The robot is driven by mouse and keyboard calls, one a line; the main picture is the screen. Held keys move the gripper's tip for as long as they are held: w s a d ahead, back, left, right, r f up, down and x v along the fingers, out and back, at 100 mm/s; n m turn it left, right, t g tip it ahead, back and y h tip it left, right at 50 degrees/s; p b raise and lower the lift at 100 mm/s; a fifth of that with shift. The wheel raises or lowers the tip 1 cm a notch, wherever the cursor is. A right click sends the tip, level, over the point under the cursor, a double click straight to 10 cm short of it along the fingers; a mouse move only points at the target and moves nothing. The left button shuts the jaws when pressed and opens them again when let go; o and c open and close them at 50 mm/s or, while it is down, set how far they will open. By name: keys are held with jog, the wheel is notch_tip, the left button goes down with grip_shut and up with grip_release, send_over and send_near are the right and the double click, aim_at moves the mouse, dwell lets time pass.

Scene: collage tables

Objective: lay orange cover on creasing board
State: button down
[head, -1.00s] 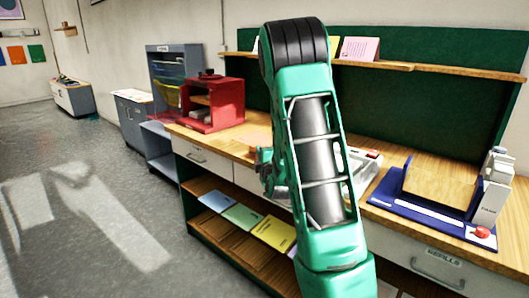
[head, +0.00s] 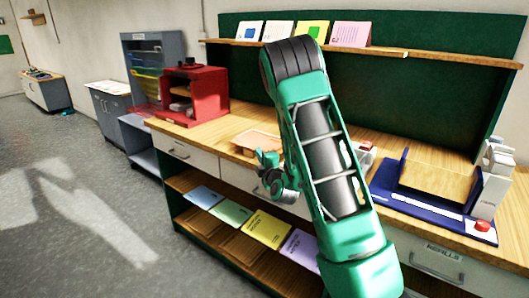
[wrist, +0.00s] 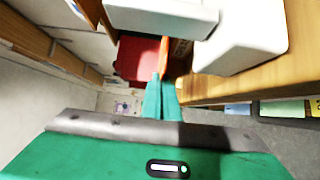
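My gripper (wrist: 161,84) shows in the wrist view as two teal fingers close together, with a thin orange strip, seemingly the orange cover (wrist: 164,52), seen edge-on between and beyond their tips. In the head view my gripper (head: 268,170) hangs at the front edge of the workbench, left of my forearm. A flat peach-tan piece (head: 250,140) shows just behind it at the bench top; I cannot tell whether it is the creasing board or part of the cover. The fingertips are too small there to read.
The workbench (head: 215,134) carries a red cabinet (head: 207,92) at left. A blue-based device with a tan plate (head: 440,180) stands right of my arm. A shelf (head: 370,49) holds cards above. Coloured booklets (head: 265,229) lie on the lower shelf. The floor at left is clear.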

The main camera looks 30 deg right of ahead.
jog(key=shift+f, duration=0.2)
jog(key=c, duration=2)
grip_release()
jog(key=shift+s, duration=0.1)
